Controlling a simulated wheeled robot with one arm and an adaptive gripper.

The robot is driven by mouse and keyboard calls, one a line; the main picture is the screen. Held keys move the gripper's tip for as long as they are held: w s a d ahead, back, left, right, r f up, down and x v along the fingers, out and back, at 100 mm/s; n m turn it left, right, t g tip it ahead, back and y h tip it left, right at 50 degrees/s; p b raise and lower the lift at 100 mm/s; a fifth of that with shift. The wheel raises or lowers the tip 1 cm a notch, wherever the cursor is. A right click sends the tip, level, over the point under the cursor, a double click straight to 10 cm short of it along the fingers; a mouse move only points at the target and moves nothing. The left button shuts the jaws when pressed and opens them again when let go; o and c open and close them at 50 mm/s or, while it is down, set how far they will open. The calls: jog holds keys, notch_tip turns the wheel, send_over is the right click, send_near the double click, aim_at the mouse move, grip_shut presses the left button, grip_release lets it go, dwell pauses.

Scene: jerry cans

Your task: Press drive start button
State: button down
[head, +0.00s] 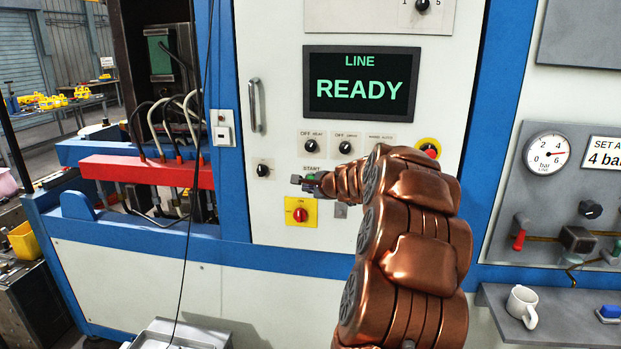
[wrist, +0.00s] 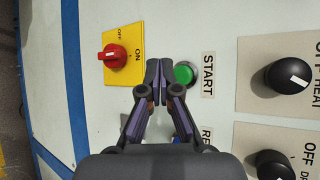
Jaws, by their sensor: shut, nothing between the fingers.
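The green button labelled START (wrist: 185,74) is on the white control panel (head: 266,215). In the wrist view it lies just right of my closed fingertips, and a finger overlaps its left edge. My gripper (wrist: 159,66) is shut and empty. In the head view my gripper (head: 299,180) is at the panel below the START label, and the green button (head: 311,177) shows only partly by the fingers. I cannot tell whether the fingers touch the panel or button. The screen (head: 361,84) reads "LINE READY".
A red rotary switch on a yellow plate (head: 301,212) is below the button; it also shows in the wrist view (wrist: 124,53). Black knobs for heat (head: 311,146) and drive (head: 345,147) are above. A red-and-yellow emergency button (head: 429,148) is to the right, beside my arm.

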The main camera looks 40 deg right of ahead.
jog(key=shift+w+d+p, duration=0.3)
jog(key=shift+w+d, duration=0.2)
jog(key=shift+d, duration=0.2)
jog(key=shift+w+d, duration=0.1)
dwell(1.0)
jog(key=shift+w+d+p, duration=0.2)
jog(key=shift+d+p, duration=0.05)
jog(key=shift+p, duration=0.05)
jog(key=shift+w+d, duration=0.25)
jog(key=shift+d, duration=0.1)
dwell(0.9)
jog(key=shift+a, duration=0.1)
jog(key=shift+s+a, duration=0.5)
jog(key=shift+a, duration=0.1)
dwell(0.4)
jog(key=s+a+b, duration=0.1)
jog(key=a, duration=0.1)
jog(key=s+a+b, duration=0.1)
jog(key=s+a, duration=0.1)
dwell(0.4)
